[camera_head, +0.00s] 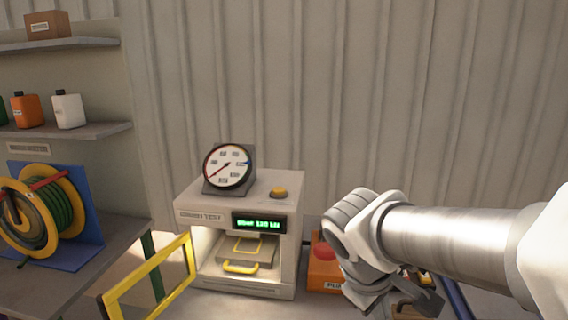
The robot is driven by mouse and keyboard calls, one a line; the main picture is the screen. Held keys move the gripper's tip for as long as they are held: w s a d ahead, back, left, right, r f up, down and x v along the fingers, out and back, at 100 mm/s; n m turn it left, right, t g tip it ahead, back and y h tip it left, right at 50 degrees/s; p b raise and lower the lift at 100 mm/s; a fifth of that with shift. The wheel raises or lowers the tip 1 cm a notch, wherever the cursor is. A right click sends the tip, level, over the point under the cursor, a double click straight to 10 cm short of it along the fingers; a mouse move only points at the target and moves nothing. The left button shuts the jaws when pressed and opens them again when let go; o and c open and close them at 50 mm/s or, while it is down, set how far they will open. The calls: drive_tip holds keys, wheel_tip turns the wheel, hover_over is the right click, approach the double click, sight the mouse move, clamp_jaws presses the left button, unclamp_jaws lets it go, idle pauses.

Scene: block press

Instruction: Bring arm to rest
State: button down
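My arm reaches in from the right edge. My gripper (402,300) is at the lower right, in front of the bench and to the right of the press. It points down and its fingers are partly cut by the lower edge, so I cannot tell whether it is open or shut. The block press (187,205) is a white box with a lit chamber, a green display (259,223) and a yellow button (278,193) on top. Its yellow-framed door (149,275) stands open to the left. A yellow-handled plate (240,267) lies inside the chamber.
A round gauge (227,166) stands on the press. An orange box with a red button (324,268) sits between press and gripper. A hose reel (55,215) stands on the left table (95,268). Shelves (80,131) with bottles are at upper left.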

drive_tip(key=s+a+r+m+t+y+p, duration=0.1)
drive_tip(key=s+r+m+t+y, duration=0.1)
drive_tip(key=s+m, duration=0.4)
wheel_tip(320, 180, up, 3)
drive_tip(key=shift+s+a+f+m+y, duration=0.15)
drive_tip(key=shift+s+a+m+y, duration=0.2)
drive_tip(key=shift+s+y, duration=0.7)
drive_tip(key=shift+s, duration=0.1)
